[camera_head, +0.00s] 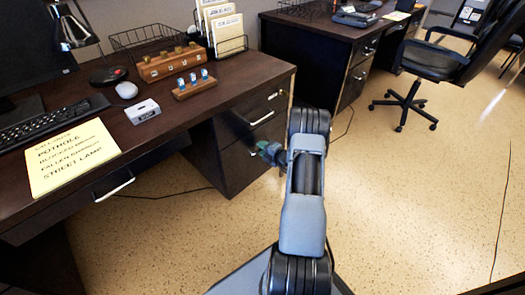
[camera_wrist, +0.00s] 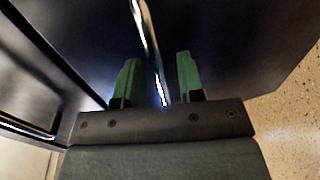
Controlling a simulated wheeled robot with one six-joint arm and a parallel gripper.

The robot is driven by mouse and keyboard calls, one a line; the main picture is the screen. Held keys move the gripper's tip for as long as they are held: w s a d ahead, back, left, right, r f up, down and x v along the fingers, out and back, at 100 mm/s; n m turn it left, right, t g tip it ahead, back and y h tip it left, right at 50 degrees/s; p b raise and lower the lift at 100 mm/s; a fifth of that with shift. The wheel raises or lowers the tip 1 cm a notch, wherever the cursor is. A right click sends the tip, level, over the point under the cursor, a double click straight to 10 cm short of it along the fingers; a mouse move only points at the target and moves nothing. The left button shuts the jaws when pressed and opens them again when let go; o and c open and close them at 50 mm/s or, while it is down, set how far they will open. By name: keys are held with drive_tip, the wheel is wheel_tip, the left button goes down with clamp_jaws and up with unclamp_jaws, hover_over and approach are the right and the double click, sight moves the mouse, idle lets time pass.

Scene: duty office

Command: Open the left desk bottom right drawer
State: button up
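The left desk (camera_head: 240,85) has a dark drawer pedestal on its right side. The fingers do not look closed on the bar. Whether they touch it cannot be told. No drawer stands visibly open.
The left desktop holds a yellow sign (camera_head: 70,158), a keyboard, a mouse (camera_head: 127,90) and wooden stamp holders. A second desk (camera_head: 320,30) and a black office chair (camera_head: 430,65) stand at the back right. The speckled floor (camera_head: 400,190) right of my arm is clear.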

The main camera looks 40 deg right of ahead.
drive_tip(key=shift+w, duration=0.15)
drive_tip(key=shift+c, duration=0.5)
clamp_jaws()
